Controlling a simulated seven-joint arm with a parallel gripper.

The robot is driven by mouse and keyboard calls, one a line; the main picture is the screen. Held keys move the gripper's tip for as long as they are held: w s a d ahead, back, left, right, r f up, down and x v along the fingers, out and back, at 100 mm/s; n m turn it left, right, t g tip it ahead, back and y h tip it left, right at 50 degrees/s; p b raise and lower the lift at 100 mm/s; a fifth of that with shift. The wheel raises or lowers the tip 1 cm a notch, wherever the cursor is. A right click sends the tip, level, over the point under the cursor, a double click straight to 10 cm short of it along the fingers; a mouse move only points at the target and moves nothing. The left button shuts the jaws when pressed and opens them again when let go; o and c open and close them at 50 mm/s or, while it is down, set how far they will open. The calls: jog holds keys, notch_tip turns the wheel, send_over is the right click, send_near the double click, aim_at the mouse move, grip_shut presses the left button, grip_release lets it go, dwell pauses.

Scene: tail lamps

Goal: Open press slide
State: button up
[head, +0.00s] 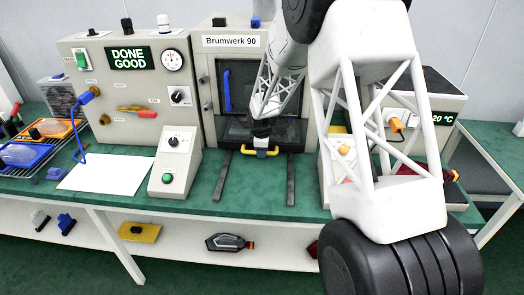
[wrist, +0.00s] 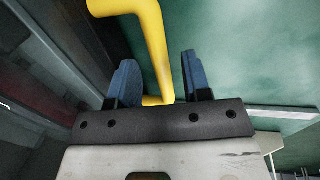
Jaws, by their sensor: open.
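The press (head: 229,96), a beige machine labelled "Brumwerk 90", stands at the back of the green bench. A yellow handle (head: 273,152) shows at its lower front, above two dark rails (head: 222,177) that run forward on the bench. My gripper (head: 262,140) is at the handle and hides its middle. In the wrist view, the blue fingers of my gripper (wrist: 157,75) are apart, with a bent part of the yellow handle (wrist: 155,45) running between them. Neither finger clearly touches it. The slide itself is mostly hidden behind my gripper and arm.
A control box with a green button (head: 167,179) stands left of the rails. A tester reading "DONE GOOD" (head: 129,57) is behind it, with a white sheet (head: 105,174) in front. The bench between the rails is clear. My arm hides part of the right side.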

jog(key=shift+w+f, duration=0.1)
jog(key=shift+f, duration=0.3)
jog(key=shift+c, duration=0.2)
grip_shut()
